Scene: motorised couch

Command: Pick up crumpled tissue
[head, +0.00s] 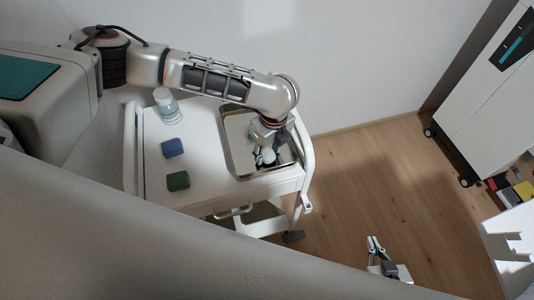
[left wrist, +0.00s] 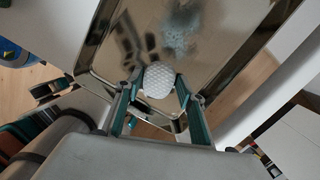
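The crumpled tissue (left wrist: 158,80) is a small white, dimpled ball, seen in the left wrist view against the shiny metal tray (left wrist: 108,28). In the head view it is a white spot (head: 267,156) over the tray (head: 238,132), partly hidden by my gripper. My left gripper (head: 265,160) reaches down over the tray, and its teal fingers (left wrist: 160,92) stand on both sides of the tissue. I cannot tell whether they press on it. My right gripper (head: 376,248) is low over the floor, away from the cart, empty, with its fingers apart.
The tray stands on a white cart (head: 205,185) with raised side rails. A clear jar (head: 166,105), a blue block (head: 173,148) and a green block (head: 178,181) are on the cart's left part. A white wheeled cabinet (head: 480,100) stands at right. Wooden floor (head: 385,170) lies between.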

